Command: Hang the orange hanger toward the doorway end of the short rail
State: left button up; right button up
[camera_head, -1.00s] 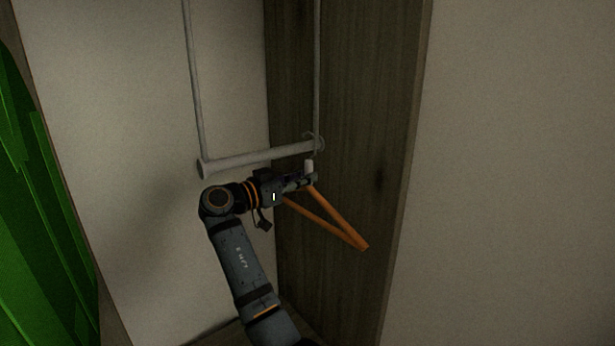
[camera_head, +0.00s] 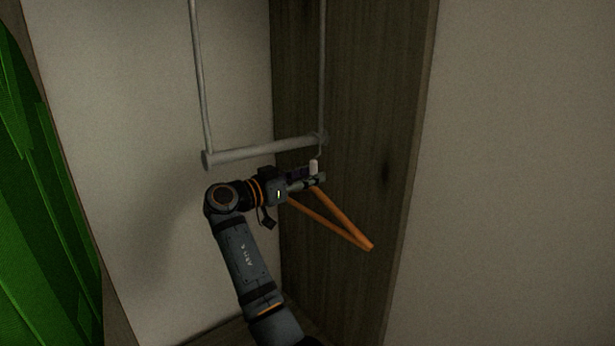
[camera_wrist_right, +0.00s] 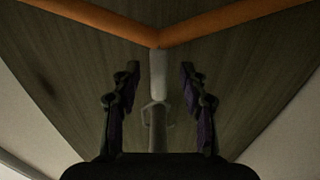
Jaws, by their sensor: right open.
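The orange hanger (camera_head: 343,229) hangs below the right end of the short rail (camera_head: 255,153). Its thin hook reaches up to that end; whether it bears fully on the bar is hard to tell. My right gripper (camera_head: 318,181) is at the hanger's white neck (camera_head: 314,167), just under the rail. In the right wrist view, my right gripper (camera_wrist_right: 160,88) is open, its fingers on either side of the white neck (camera_wrist_right: 158,72) with gaps. The orange arms (camera_wrist_right: 235,18) spread above it in that picture. My left gripper is out of view.
The rail hangs from two thin rods (camera_head: 199,80). A dark wood panel (camera_head: 365,110) stands close behind the hanger and the rail's right end. A pale wall (camera_head: 150,100) is behind on the left. A green thing (camera_head: 40,200) stands at the far left.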

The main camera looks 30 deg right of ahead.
jog(key=a, duration=0.7)
jog(key=shift+s+a, duration=0.2)
jog(key=shift+s, duration=0.1)
jog(key=shift+f, duration=0.1)
